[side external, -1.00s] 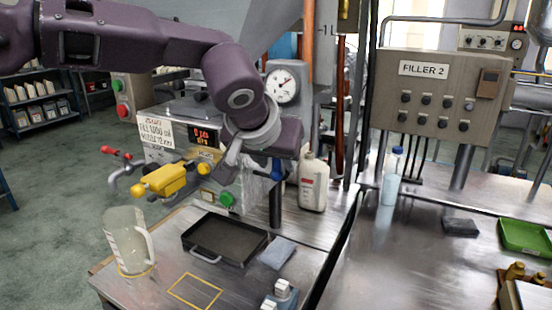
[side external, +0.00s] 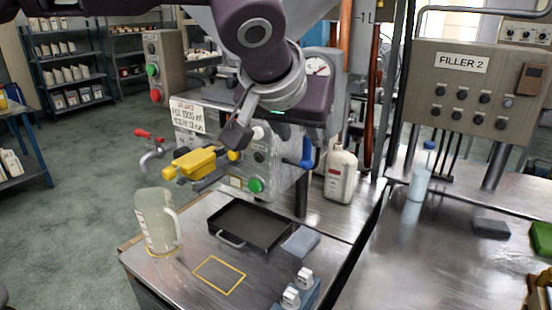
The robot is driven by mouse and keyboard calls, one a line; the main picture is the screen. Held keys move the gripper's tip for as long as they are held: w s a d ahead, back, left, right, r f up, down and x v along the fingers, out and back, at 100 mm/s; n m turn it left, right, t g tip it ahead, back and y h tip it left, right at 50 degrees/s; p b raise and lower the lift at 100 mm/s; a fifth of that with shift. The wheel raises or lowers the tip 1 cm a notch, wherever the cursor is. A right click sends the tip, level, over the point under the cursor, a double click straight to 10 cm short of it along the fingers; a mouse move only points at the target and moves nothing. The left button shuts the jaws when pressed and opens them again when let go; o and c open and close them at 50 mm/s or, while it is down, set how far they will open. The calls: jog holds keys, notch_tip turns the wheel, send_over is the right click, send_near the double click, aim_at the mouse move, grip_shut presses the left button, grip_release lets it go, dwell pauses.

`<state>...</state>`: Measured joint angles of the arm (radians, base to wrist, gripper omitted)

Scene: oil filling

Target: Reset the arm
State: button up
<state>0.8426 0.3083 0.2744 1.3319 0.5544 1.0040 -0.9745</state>
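My arm's wrist hangs in front of the filling machine (side external: 262,157) in the side external view. My gripper (side external: 236,134) shows as a dark, angled end beside the yellow nozzle (side external: 196,162); whether its fingers are apart is not clear. No object is visible in it. A clear jug (side external: 155,222) with a handle stands upright at the left of the steel bench, apart from my gripper. My wrist hides the machine's digital display and part of the round gauge (side external: 318,67).
A white bottle (side external: 341,176) stands behind. A clear blue-capped bottle (side external: 420,174) is at right. The open floor lies left.

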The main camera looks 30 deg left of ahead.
jog(key=s+a+f+m+g+h, duration=0.1)
jog(key=s+a+f+g, duration=0.2)
jog(key=s+a, duration=1.4)
jog(key=s+f+m, duration=0.1)
jog(key=s+f, duration=0.5)
jog(key=s, duration=0.6)
jog(key=shift+a+h, duration=0.15)
jog(key=shift+h, duration=0.25)
